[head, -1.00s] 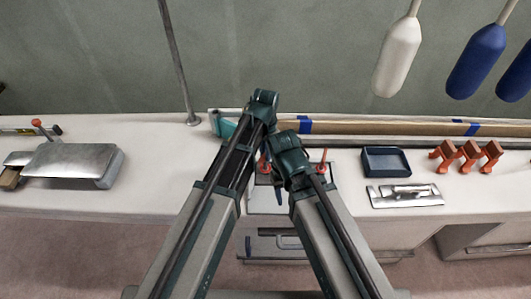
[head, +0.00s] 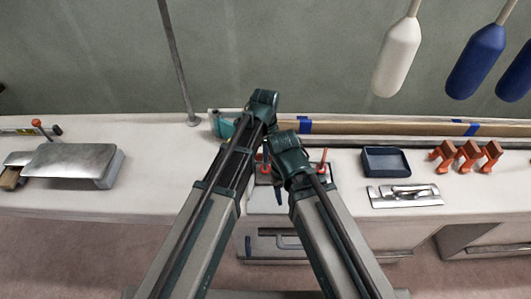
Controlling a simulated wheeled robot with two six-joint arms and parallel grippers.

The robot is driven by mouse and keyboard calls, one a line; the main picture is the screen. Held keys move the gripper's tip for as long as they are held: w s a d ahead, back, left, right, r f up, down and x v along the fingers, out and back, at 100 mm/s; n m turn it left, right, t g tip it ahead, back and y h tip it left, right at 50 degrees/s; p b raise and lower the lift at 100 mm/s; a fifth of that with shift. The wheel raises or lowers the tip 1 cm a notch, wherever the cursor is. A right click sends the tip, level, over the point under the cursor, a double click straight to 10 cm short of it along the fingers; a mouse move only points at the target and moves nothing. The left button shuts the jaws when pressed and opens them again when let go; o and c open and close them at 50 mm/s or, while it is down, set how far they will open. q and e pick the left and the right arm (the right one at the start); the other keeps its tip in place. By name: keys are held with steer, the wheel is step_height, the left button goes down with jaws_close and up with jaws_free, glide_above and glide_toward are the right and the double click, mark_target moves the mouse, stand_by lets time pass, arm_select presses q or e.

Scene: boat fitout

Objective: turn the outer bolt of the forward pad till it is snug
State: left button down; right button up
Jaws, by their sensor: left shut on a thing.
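The pad fitting sits on the bench front between my two forearms. A pale plate (head: 262,201) and an upright red-topped piece (head: 322,165) show there, and another red piece (head: 265,168) shows partly. My left gripper (head: 278,192) is mostly hidden behind the arms. Only a dark narrow tip shows, low over the plate. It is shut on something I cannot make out. The bolts are hidden or too small to tell apart. My right gripper is hidden below its own wrist, close beside the left one.
A blue tray (head: 386,162), a metal trowel-like tool (head: 404,196) and orange clamps (head: 465,156) lie to the right. A long brown board (head: 385,128) runs behind. A grey metal cover (head: 72,161) is at the left. The bench between it and my left arm is clear.

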arm_select(q)
steer(key=shift+w+m, duration=0.15)
steer(key=shift+m, duration=0.85)
steer(key=c, duration=0.9)
jaws_free()
steer(key=shift+r, duration=0.15)
step_height(320, 180, up, 14)
steer(key=p, duration=1.3)
steer(key=shift+f+p, duration=0.2)
steer(key=shift+p, duration=0.2)
